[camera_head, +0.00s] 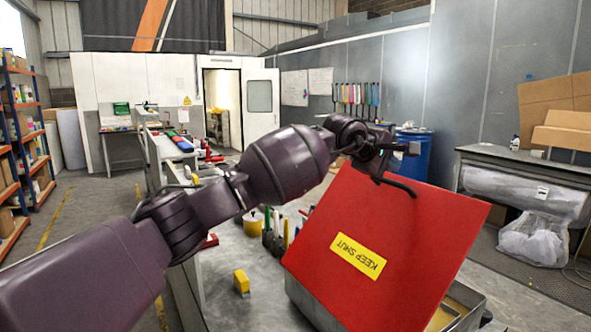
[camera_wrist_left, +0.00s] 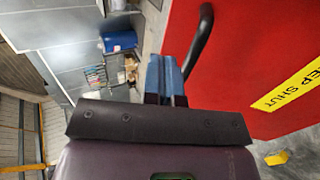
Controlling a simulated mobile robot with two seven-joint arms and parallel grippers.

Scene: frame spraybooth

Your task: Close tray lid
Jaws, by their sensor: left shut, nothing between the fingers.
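The red tray lid (camera_head: 395,245), with a yellow "KEEP SHUT" label (camera_head: 358,256), stands tilted open above the metal tray (camera_head: 468,312), whose yellowish inside shows at the right. A black curved handle (camera_head: 402,187) is near the lid's upper edge. My left gripper (camera_head: 410,148) is shut and empty at that upper edge, close to the handle. In the left wrist view its blue fingers (camera_wrist_left: 165,78) are beside the black handle (camera_wrist_left: 203,38) and the red lid (camera_wrist_left: 245,60); contact cannot be told. My right gripper is not in view.
A yellow block (camera_head: 241,283) and several bottles stand on the bench (camera_head: 235,255) left of the tray. A blue barrel (camera_head: 414,142) is behind the lid. A grey bench with cardboard boxes (camera_head: 560,110) stands at the right. The floor between is clear.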

